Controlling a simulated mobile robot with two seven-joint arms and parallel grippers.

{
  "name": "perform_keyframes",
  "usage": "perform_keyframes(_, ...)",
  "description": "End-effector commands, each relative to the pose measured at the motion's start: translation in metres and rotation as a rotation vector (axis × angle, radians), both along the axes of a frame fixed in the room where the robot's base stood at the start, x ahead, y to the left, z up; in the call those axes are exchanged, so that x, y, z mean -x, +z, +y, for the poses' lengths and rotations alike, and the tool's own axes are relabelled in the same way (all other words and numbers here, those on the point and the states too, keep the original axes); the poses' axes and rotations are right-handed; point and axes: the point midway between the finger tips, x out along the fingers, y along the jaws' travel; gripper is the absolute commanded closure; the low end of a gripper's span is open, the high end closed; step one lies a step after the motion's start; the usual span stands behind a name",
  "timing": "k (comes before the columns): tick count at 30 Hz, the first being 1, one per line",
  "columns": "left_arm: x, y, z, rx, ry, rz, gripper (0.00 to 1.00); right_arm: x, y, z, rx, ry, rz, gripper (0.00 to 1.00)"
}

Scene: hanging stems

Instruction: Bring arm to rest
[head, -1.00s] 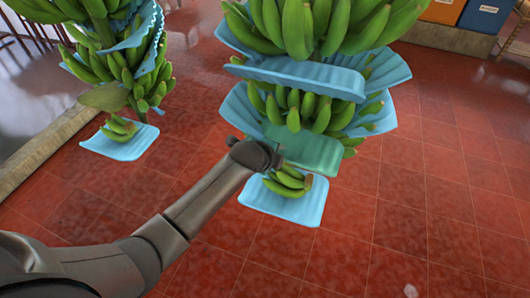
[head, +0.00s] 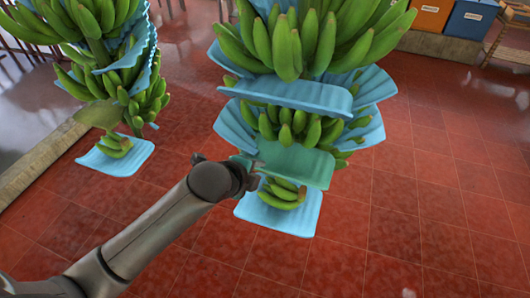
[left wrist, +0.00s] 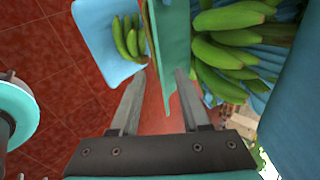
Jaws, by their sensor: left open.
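My left gripper (head: 250,173) is at the left edge of a green sheet (head: 297,166) low on the large hanging banana stem (head: 300,40). It also shows in the left wrist view (left wrist: 158,88), where its fingers are apart and the green sheet (left wrist: 172,55) shows edge-on between them. I cannot tell whether they touch it. Below the sheet, a small banana hand (head: 283,193) hangs over the lowest blue sheet (head: 275,217). That blue sheet also shows at the top of the wrist view (left wrist: 100,40). My right gripper is not in view.
A second banana stem (head: 115,70) with blue sheets hangs at the left, with its own low blue sheet (head: 110,160). Red tiled floor (head: 400,220) lies open below and to the right. An orange box (head: 431,14) and a blue box (head: 470,18) stand at the back right.

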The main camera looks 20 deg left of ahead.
Motion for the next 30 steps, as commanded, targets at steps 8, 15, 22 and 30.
perform_keyframes(8,0.001,-0.007,0.002,0.008,0.014,0.010,0.54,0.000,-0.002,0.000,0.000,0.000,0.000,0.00)
perform_keyframes(15,0.013,-0.108,0.023,0.139,0.232,0.127,0.54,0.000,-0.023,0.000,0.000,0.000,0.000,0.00)
perform_keyframes(22,0.068,-0.247,0.048,0.303,0.555,0.280,0.54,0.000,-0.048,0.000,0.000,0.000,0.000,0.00)
perform_keyframes(30,0.189,-0.389,0.060,0.443,0.934,0.452,0.54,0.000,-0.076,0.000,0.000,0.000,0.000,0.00)
